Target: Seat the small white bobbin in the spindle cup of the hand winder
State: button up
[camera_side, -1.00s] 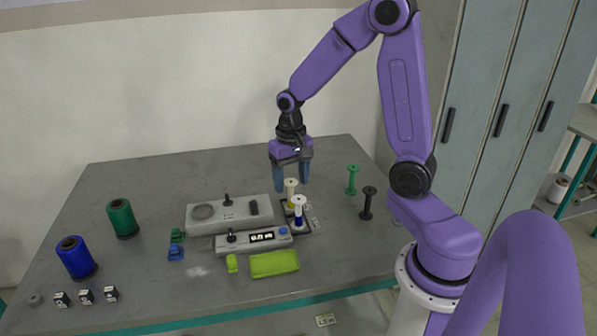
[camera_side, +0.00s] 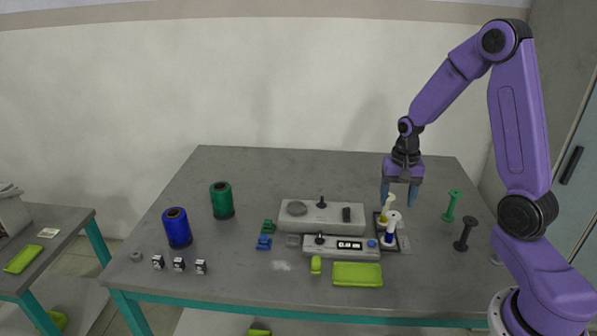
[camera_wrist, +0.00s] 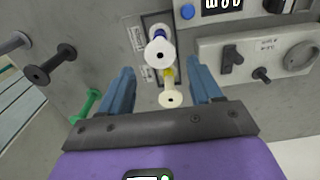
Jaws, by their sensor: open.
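A white bobbin (camera_side: 393,219) with a blue lower part stands in a dark tray (camera_side: 404,243) right of the winder units. A cream bobbin (camera_side: 388,202) with a yellow lower part stands just behind it. They also show in the wrist view, the white one (camera_wrist: 159,51) beyond the cream one (camera_wrist: 171,98). My gripper (camera_side: 398,203) is open and empty above the tray, pointing down. In the wrist view its fingers (camera_wrist: 161,68) lie either side of the cream bobbin, apart from it. I cannot identify the spindle cup for certain; the bobbins' bases are partly hidden.
A grey control box (camera_side: 335,221) and a unit with a display (camera_side: 335,253) stand left of the tray. A lime tray (camera_side: 357,281) lies in front. Blue (camera_side: 177,228) and green (camera_side: 222,201) thread spools stand far left.

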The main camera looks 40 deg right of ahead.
aim_at(393, 215)
jog(key=shift+f, duration=2.3)
jog(key=shift+c, duration=0.3)
jog(key=c, duration=0.6)
jog(key=shift+r, duration=0.15)
jog(key=shift+r, duration=2.4)
